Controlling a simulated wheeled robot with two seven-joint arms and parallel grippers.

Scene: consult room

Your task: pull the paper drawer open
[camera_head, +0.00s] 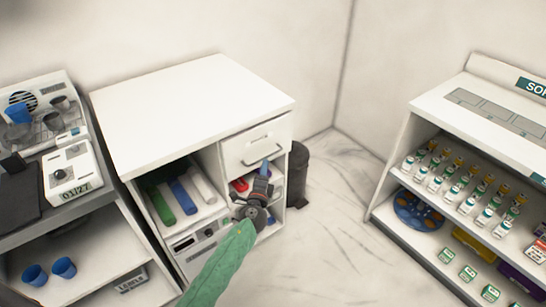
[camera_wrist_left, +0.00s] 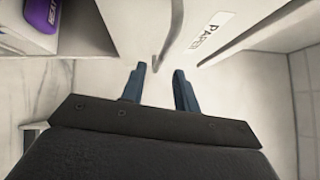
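My left gripper (camera_head: 265,168) is just below and in front of this handle. In the left wrist view its two blue fingers (camera_wrist_left: 160,80) are apart. The handle (camera_wrist_left: 170,38) comes down toward the space between the fingertips, and nothing appears clamped. The drawer front with its "PAPER" label (camera_wrist_left: 210,36) is to the right of the handle. My right gripper is not in view.
The cabinet (camera_head: 190,95) has open shelves with coloured binders (camera_head: 183,196) below. A dark bin (camera_head: 298,172) stands beside its right side. A shelf unit with vials (camera_head: 470,185) is at the right, and a counter with devices (camera_head: 70,172) at the left. Floor between is clear.

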